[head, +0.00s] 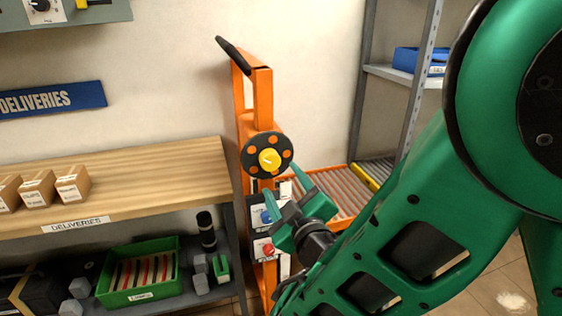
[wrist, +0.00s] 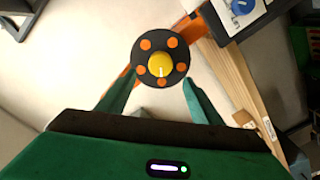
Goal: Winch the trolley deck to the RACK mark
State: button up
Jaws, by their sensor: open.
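The orange trolley (head: 262,97) stands upright beside the wooden bench. A black round winch wheel with orange spots (head: 252,143) and a yellow centre knob (head: 269,160) is on its mast. The wheel also shows in the wrist view (wrist: 148,68), with its yellow knob (wrist: 160,67) between and beyond my fingertips. My gripper (head: 289,187) is open and empty, just below and right of the wheel in the head view. The trolley deck with rollers (head: 327,199) is partly hidden behind my arm. I cannot make out a RACK mark.
Below the wheel are a blue knob (head: 266,216) and a red knob (head: 267,250) on the trolley. The wooden bench (head: 150,175) with small boxes stands left, a green bin (head: 165,248) on its lower shelf. A grey rack (head: 412,105) with a blue bin (head: 418,61) stands right.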

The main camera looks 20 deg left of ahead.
aim_at(272, 163)
jog(key=x, duration=1)
jog(key=shift+w+a, duration=0.15)
jog(key=shift+w, duration=0.1)
jog(key=shift+c, duration=0.7)
jog(key=c, duration=0.9)
